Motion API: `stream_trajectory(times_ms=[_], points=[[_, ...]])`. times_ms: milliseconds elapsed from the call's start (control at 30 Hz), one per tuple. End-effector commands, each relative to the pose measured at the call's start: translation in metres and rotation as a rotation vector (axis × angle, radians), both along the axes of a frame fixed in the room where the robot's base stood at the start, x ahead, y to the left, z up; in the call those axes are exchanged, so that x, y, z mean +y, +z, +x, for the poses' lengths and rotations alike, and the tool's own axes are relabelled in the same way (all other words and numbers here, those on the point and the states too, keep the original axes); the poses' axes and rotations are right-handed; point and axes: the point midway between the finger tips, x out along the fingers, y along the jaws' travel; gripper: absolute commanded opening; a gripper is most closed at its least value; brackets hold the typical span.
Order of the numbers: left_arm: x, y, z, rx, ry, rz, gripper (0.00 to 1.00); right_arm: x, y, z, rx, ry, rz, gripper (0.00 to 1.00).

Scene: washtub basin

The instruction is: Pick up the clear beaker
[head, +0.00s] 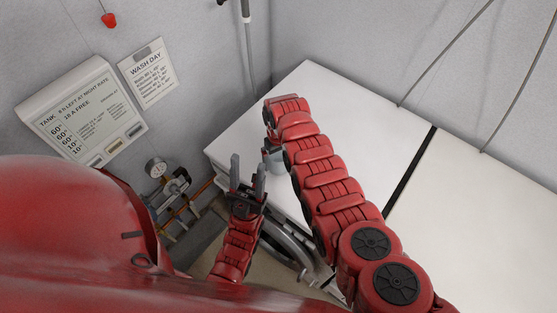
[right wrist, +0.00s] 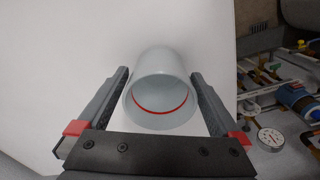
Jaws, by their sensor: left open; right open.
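The clear beaker (right wrist: 160,88) is a pale grey-blue cylinder with a red line around it, on a white surface in the right wrist view. My right gripper (right wrist: 160,75) is open, with one finger on each side of the beaker; I cannot tell whether either finger touches it. In the head view my right arm hides most of that gripper, and a small greyish piece beside the arm may be the beaker. My left gripper (head: 248,172) is open and empty, with its fingers pointing up, left of the right arm near the counter's edge.
The white counter (head: 400,160) has a dark gap across it and free room to the right. A pressure gauge (head: 155,167) and pipes lie left of it, below a sign board (head: 82,110) on the grey wall. Hoses run below my left gripper.

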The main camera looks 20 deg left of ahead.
Motion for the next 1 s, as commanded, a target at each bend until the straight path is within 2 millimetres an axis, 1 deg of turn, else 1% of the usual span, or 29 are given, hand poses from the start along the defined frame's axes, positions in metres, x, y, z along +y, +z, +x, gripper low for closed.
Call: stream_trajectory(times_ms=[267,300,367,500,567,600,667,700,1000], points=[[0.0000,0.0002,-0.0001,0.000,0.000,0.000,0.50,0.0001,-0.0017,-0.0001,-0.001,0.000,0.001,1.00],[0.0000,0.0002,-0.0001,0.000,0.000,0.000,0.50,0.0001,-0.0017,-0.0001,-0.001,0.000,0.001,0.96],[0.0000,0.0002,-0.0001,0.000,0.000,0.000,0.50,0.0001,-0.0016,-0.0001,-0.001,0.000,0.001,0.86],[0.0000,0.0002,-0.0001,0.000,0.000,0.000,0.50,0.0001,-0.0016,-0.0002,-0.001,0.000,0.001,0.60],[0.0000,0.0002,-0.0001,0.000,0.000,0.000,0.50,0.0000,-0.0017,-0.0003,0.000,0.000,0.000,0.50],[0.0000,0.0002,-0.0001,0.000,0.000,0.000,0.50,0.0001,-0.0016,-0.0002,0.000,0.000,0.000,0.42],[0.0000,0.0002,-0.0001,0.000,0.000,0.000,0.50,-0.0001,-0.0016,-0.0002,0.000,0.000,0.000,0.32],[0.0000,0.0002,0.0000,0.000,0.000,0.000,0.50,0.0000,-0.0015,-0.0001,-0.001,0.000,0.001,0.28],[0.0000,-0.0004,0.0000,0.000,0.000,0.000,0.50,0.0000,-0.0010,-0.0001,0.000,0.000,0.000,0.28]])
